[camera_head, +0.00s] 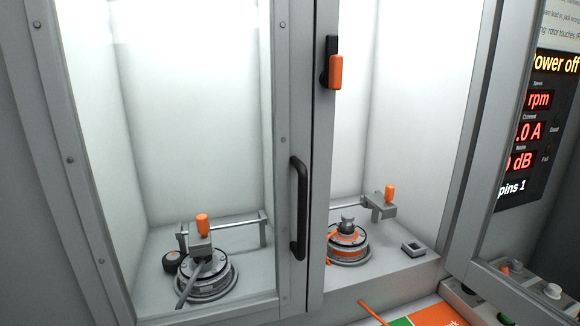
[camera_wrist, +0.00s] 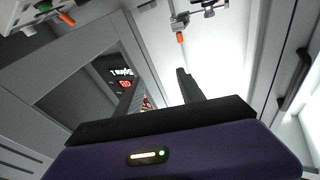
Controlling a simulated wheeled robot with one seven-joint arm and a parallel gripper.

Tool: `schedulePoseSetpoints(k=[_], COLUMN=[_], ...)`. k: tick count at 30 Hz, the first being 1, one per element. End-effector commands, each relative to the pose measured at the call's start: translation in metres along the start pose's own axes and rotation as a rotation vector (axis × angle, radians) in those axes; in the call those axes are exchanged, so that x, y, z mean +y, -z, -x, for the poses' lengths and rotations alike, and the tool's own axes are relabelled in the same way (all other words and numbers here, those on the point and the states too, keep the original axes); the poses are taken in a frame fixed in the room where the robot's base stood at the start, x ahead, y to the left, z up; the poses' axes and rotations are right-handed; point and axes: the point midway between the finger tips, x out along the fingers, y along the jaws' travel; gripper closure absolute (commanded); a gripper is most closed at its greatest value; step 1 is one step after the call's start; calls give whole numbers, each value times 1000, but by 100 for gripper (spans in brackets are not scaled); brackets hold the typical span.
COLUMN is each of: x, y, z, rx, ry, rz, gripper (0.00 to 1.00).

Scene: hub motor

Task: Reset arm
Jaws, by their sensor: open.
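My gripper (camera_wrist: 160,78) shows in the wrist view. Its two dark fingers stand apart with nothing between them. The purple wrist housing fills the lower part of that view. No part of the arm or gripper shows in the head view. In the wrist view the fingers point towards the bright cabinet interior and a dark display panel with red digits (camera_wrist: 125,83), which appear turned over.
The head view shows a grey cabinet with two lit bays. A hub motor (camera_head: 207,277) sits in the left bay, another with orange parts (camera_head: 348,243) in the right. A black door handle (camera_head: 299,208) and an orange-gripped latch (camera_head: 335,72) stick out. The display (camera_head: 540,62) reads "Power off".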

Motion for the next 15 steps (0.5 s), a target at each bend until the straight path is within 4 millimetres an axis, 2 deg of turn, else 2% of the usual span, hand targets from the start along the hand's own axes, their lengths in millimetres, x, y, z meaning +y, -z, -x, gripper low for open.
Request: schedulePoseSetpoints(k=[1, 3, 15], x=[-4, -9, -34], y=[-5, -9, -7], z=[24, 52, 200], rx=[-16, -31, -168], ry=[2, 7, 74], rz=[4, 12, 65], gripper=[54, 54, 54])
